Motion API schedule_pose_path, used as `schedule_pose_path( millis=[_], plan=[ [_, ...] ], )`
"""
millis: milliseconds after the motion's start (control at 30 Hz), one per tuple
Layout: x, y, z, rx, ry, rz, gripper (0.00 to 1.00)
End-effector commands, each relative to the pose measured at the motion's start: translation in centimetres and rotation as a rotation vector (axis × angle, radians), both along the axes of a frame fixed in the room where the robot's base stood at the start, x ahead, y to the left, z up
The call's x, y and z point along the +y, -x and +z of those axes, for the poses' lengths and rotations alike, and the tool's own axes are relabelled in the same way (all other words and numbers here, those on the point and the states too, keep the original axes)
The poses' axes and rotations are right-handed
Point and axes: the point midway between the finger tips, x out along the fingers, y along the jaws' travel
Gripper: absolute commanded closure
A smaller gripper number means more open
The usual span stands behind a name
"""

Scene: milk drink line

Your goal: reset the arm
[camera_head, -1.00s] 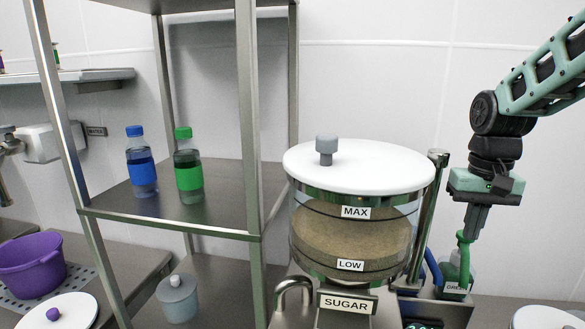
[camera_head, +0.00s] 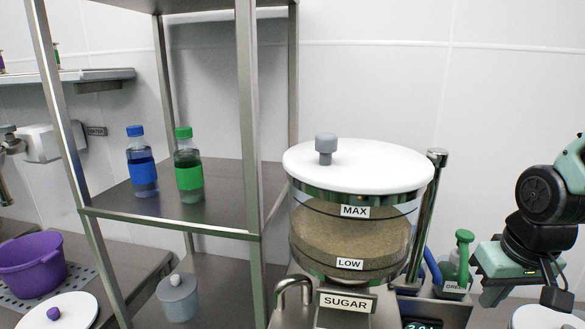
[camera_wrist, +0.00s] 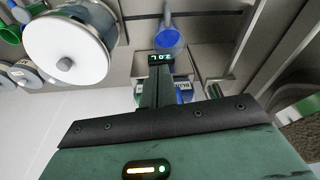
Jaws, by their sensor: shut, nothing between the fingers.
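My gripper (camera_head: 490,300) is at the right of the head view, teal and black, pointing down. It is shut and empty, and stands to the right of a green-handled tool (camera_head: 463,255) in a holder with a label starting "GRE". Its tips are apart from that tool. In the wrist view my gripper's dark fingers (camera_wrist: 158,75) are together, reaching up from the teal body toward a small lit display (camera_wrist: 162,58).
A sugar dispenser (camera_head: 350,237) with a white lid stands left of my gripper. A metal shelf (camera_head: 215,212) holds a blue bottle (camera_head: 142,168) and a green bottle (camera_head: 188,170). A purple pot (camera_head: 32,264) is far left. The wall space above my gripper is clear.

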Motion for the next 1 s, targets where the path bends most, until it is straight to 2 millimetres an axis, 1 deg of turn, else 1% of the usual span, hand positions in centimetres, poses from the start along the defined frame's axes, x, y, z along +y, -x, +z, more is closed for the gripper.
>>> schedule_pose_path(
  millis=[33,100,133,267,467,567,600,667,700,800,833,900,1000],
  plan=[
    [0.0,0.9,-0.4,-0.012,0.004,0.010,1.00],
    [0.1,2.0,-0.9,-0.031,0.009,0.030,1.00],
    [1.2,1.9,-1.8,-0.025,0.006,0.059,1.00],
    [4.4,2.8,-3.4,0.002,-0.004,0.150,1.00],
    [9.5,5.3,-6.1,0.050,-0.011,0.313,1.00],
    [12.4,7.4,-7.9,0.082,-0.009,0.414,1.00],
    [13.5,8.4,-8.6,0.095,-0.007,0.460,1.00],
    [15.1,10.0,-9.7,0.115,-0.002,0.527,1.00],
    [16.0,11.1,-10.4,0.130,0.003,0.571,1.00],
    [17.6,13.3,-11.4,0.157,0.013,0.654,1.00],
    [17.9,13.8,-11.5,0.162,0.016,0.671,1.00],
    [18.3,14.6,-11.6,0.172,0.020,0.697,1.00],
    [18.5,14.9,-11.6,0.177,0.021,0.709,1.00]
  ],
)
